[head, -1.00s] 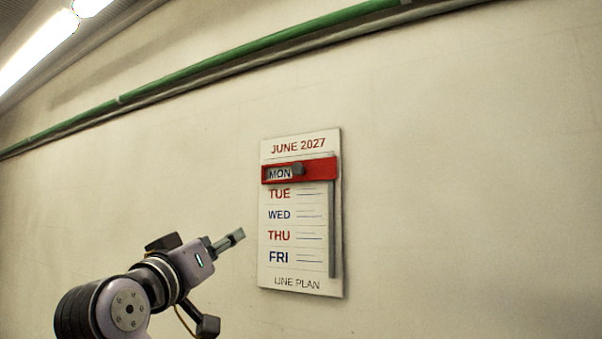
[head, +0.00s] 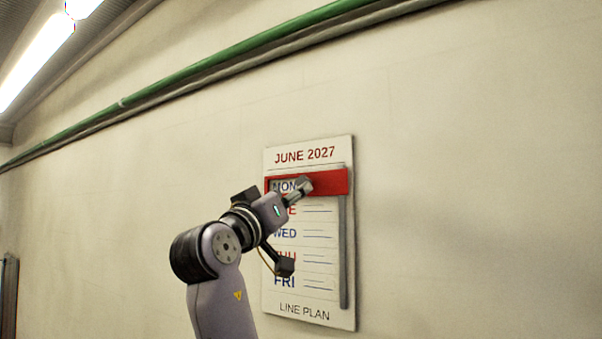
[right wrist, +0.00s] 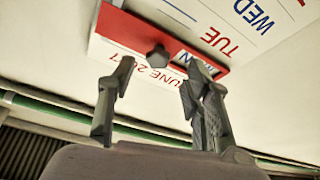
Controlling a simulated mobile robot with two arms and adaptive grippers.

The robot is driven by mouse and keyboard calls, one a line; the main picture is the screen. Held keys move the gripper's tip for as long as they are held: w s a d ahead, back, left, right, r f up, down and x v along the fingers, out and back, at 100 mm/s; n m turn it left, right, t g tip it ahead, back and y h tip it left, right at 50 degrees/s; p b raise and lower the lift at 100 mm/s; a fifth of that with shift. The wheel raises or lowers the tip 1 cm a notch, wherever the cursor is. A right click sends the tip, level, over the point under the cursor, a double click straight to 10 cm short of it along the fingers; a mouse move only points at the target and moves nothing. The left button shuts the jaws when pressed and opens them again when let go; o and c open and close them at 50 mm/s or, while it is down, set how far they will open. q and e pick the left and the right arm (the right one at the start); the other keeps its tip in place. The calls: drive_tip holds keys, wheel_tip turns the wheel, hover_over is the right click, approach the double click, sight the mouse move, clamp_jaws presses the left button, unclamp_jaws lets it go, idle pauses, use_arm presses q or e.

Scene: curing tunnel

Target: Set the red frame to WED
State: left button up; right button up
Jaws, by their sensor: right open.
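The red frame (head: 331,182) sits around MON, the top day on the white calendar board (head: 312,312) on the wall. My right gripper (head: 305,185) is at the frame's left half and covers its grey knob in the head view. In the right wrist view, the right gripper (right wrist: 160,72) is open. The dark knob (right wrist: 158,57) of the red frame (right wrist: 122,32) appears between its fingertips; I cannot tell if they touch it. WED (head: 285,233) is two rows below MON. My left gripper is not in view.
A grey vertical rail (head: 344,250) runs down the board's right side below the frame. A green pipe (head: 215,67) crosses the wall above. The wall right of the board is clear.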

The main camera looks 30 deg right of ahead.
sight(302, 182)
drive_tip(key=p+x, duration=0.1)
drive_tip(key=x, duration=0.1)
drive_tip(key=p+x, duration=0.1)
drive_tip(key=shift+w+d+r, duration=0.1)
drive_tip(key=shift+d+r, duration=0.1)
drive_tip(key=shift+r, duration=0.35)
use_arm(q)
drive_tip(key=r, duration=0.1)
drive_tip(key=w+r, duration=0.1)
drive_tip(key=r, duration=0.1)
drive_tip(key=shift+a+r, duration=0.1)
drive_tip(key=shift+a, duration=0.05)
use_arm(e)
drive_tip(key=shift+w+d, duration=0.4)
drive_tip(key=shift+d, duration=0.1)
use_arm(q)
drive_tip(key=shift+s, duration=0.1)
use_arm(e)
drive_tip(key=shift+c, duration=0.5)
drive_tip(key=shift+s+a, duration=0.1)
drive_tip(key=shift+c, duration=1.2)
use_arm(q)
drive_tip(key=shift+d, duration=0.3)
use_arm(e)
clamp_jaws()
